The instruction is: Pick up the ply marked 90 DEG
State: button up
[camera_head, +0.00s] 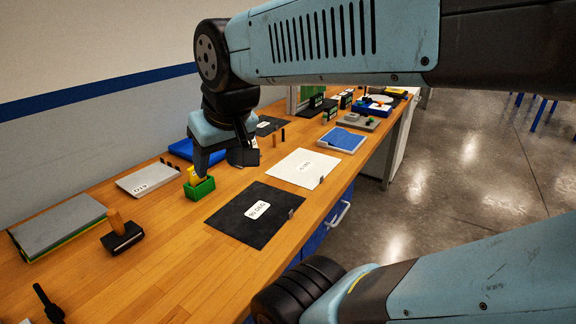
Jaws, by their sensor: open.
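The ply marked 90 DEG (240,222) is a black sheet with a white label, lying flat on the wooden bench near its front edge. A small grey clip or tab sits at its right edge. My gripper (212,180) hangs from my blue arm above the bench, open, up and left of the black ply and apart from it. A green box with a yellow piece in it (199,189) is right at the gripper's fingers; I cannot tell whether they touch it.
A white labelled sheet (303,169) lies just beyond the black ply. A white labelled block (147,180), a grey stack (60,224) and a wooden-handled tool (121,234) stand at left. A blue pad (342,140) lies further back. Bare bench (160,270) is in front.

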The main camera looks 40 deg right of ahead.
aim_at(253, 217)
jog(key=z, duration=1.2)
jog(key=k, duration=1.25)
jog(key=z, duration=0.55)
jog(key=i, duration=1)
jog(key=u, duration=0.05)
